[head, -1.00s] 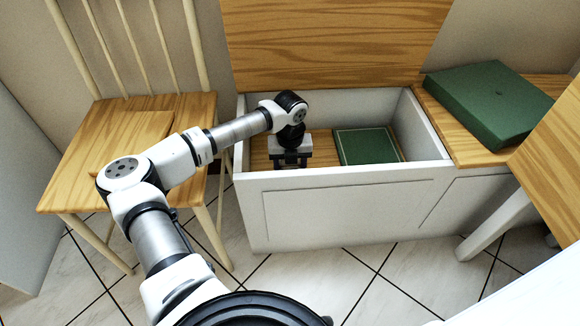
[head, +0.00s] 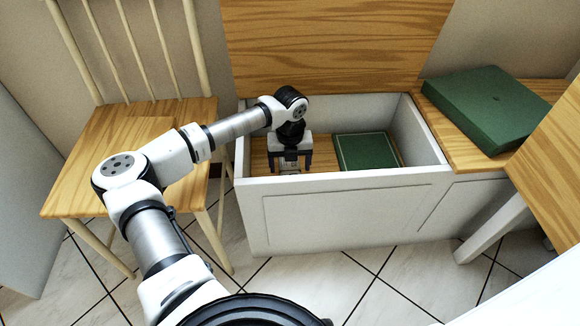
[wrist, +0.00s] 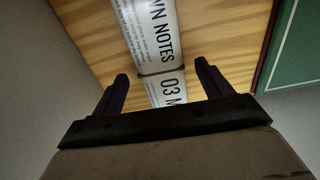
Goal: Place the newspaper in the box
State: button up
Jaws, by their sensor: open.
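The box (head: 345,212) is a white storage bench with its wooden lid (head: 335,45) raised. My gripper (head: 291,170) is down inside its left part, with fingers open. The newspaper (wrist: 148,38) is a white roll with black print and a dark band. In the wrist view it lies on the box's wooden floor (wrist: 95,30), between and beyond my open fingertips (wrist: 162,85), with a gap at each side. In the head view only a small grey bit of it shows between the fingers, and the rest is hidden.
A flat green case (head: 367,151) lies in the box to the right of my gripper. A larger green case (head: 488,105) rests on the bench top at the right. A wooden chair (head: 125,150) stands to the left. The box's front wall stands close in front of my gripper.

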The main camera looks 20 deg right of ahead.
aim_at(290, 170)
notch_tip(290, 170, up, 9)
jog(key=p, duration=0.2)
jog(key=shift+r+p, duration=0.15)
jog(key=shift+p, duration=0.25)
